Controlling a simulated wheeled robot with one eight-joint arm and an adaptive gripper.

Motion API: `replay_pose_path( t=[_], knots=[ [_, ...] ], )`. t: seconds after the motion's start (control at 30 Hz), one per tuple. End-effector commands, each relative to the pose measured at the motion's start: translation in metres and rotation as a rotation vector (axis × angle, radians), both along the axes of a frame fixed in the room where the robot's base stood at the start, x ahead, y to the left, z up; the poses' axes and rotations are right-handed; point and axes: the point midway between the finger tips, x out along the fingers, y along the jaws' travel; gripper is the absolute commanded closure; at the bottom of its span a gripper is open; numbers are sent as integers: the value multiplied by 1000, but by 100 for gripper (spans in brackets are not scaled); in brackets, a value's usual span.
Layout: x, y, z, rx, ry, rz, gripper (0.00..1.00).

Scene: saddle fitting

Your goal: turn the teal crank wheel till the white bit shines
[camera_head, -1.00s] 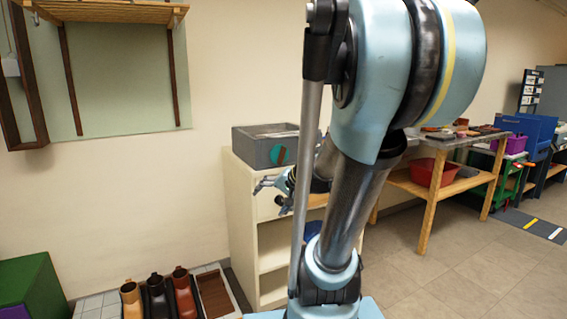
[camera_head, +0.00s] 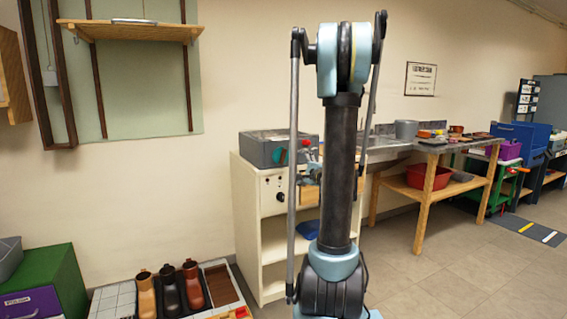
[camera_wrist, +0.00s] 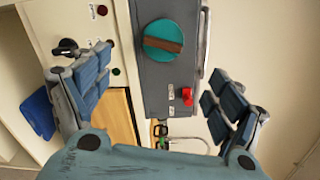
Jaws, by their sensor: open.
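The teal crank wheel (camera_wrist: 160,38) is a round teal disc with a brown bar across it, on the face of a grey box (camera_wrist: 152,88). In the head view the wheel (camera_head: 279,157) shows as a small teal patch on the box atop a cream cabinet. My gripper (camera_wrist: 160,92) is open and empty. Its two blue-padded fingers are apart, with the grey box seen between them and the wheel toward the top of the wrist view. In the head view my arm partly hides the gripper. I cannot make out a lit white bit.
A red knob (camera_wrist: 187,94) sits on the box face near the wheel. The cream cabinet (camera_head: 246,215) below has small knobs and lights on its front. A workbench (camera_head: 425,160) stands to the right.

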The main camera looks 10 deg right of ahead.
Motion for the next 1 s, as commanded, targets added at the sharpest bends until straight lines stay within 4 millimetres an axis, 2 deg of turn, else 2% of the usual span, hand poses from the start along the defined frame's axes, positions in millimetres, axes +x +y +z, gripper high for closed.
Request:
replay_pose_path(
  t=[0.13,0.37,1.0],
  knots=[
    [6,-9,0,35,-8,-22,13],
    [28,-1,0,36,-8,-20,13],
    [134,35,0,35,-7,-18,13]
  ],
)
